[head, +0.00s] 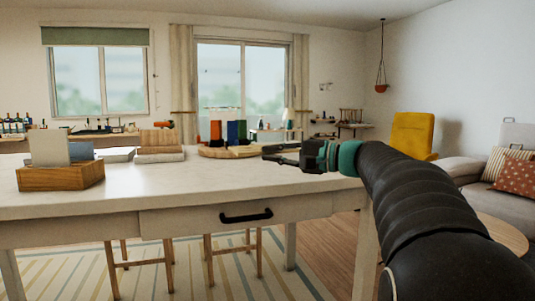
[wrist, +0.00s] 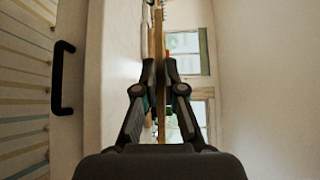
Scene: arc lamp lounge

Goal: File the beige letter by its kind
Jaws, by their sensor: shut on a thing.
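My gripper (head: 283,155) reaches in from the right over the white table's right part. In the wrist view my gripper (wrist: 161,75) is shut on a thin tan strip, which appears to be the beige letter (wrist: 158,38) seen edge-on. In the head view the letter is hard to make out beside the dark fingers. A wooden box (head: 62,179) at the table's left front holds an upright pale grey card (head: 48,147). A beige, stepped block or rack (head: 160,147) stands behind it, to the right. I cannot read any marking on the letter.
The white table (head: 190,182) is clear along its front; its drawer has a black handle (head: 245,215). Red, blue and green upright things (head: 236,132) stand behind a rounded wooden piece (head: 212,152). A yellow chair (head: 413,135) and sofa are at the right.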

